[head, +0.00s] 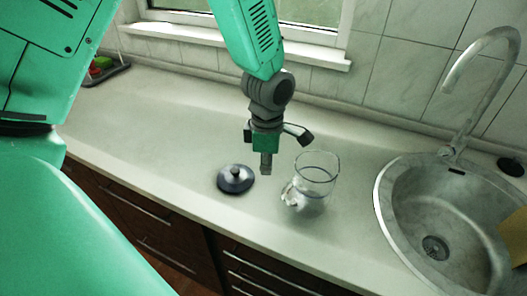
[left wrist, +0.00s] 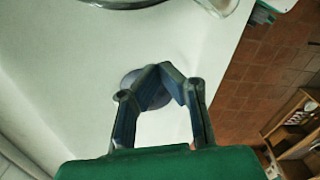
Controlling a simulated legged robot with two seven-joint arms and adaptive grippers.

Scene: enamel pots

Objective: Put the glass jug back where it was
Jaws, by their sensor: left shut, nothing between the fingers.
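The clear glass jug (head: 318,172) stands upright on the counter, left of the sink. A whitish, uneven shape shows at its lower left; I cannot tell what it is. My left gripper (head: 266,170) is above the counter, just left of the jug and apart from it. Its fingers (left wrist: 167,70) meet at the tips in the left wrist view, with nothing between them. Part of a glass rim, seemingly the jug's (left wrist: 222,6), shows at that view's top edge. My right gripper is out of view.
A dark round lid with a knob (head: 236,180) lies on the counter left of my gripper. A round sink (head: 385,215) with a tall tap (head: 452,120) is at the right. A dark tray (head: 108,72) with red and green items is far left. The counter between is clear.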

